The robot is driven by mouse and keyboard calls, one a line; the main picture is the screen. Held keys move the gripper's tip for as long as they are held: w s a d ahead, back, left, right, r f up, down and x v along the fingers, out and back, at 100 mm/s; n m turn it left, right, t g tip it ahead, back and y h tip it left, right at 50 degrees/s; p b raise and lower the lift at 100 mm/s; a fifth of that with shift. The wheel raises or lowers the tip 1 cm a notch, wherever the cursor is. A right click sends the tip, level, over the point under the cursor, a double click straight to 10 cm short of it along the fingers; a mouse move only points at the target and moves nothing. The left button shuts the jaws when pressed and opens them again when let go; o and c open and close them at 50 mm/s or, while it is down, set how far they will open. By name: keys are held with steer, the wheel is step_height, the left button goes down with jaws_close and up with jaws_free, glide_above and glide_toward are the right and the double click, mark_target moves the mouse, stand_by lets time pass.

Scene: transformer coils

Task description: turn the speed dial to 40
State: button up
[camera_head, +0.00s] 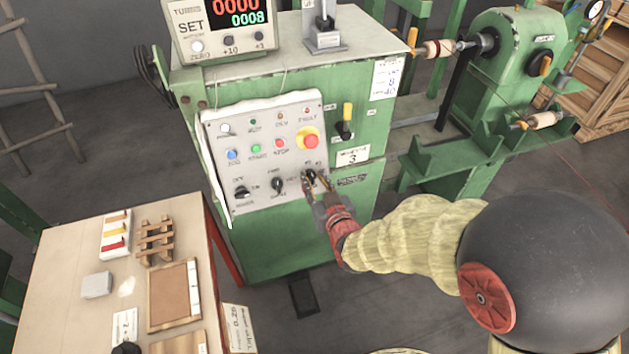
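The control panel (235,177) is a tilted pale plate on the front of the green machine. The speed dial (311,175) is a small black knob at its lower right, with small scale marks around it too small to read with certainty. My gripper (314,181) is at this dial, its two fingers apart with one on each side of the knob. I cannot tell whether the fingers touch the knob. They hide part of the dial, and its pointer setting is not readable.
Two other black knobs (242,192) (277,184) sit left of the dial. Above are coloured buttons and a red stop button (308,139) on yellow. A yellow-handled lever (346,120) stands right of the panel. A wooden table (70,265) with small items is at lower left.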

steer(key=v, duration=1.2)
steer(key=shift+f, duration=0.15)
stand_by(0.5)
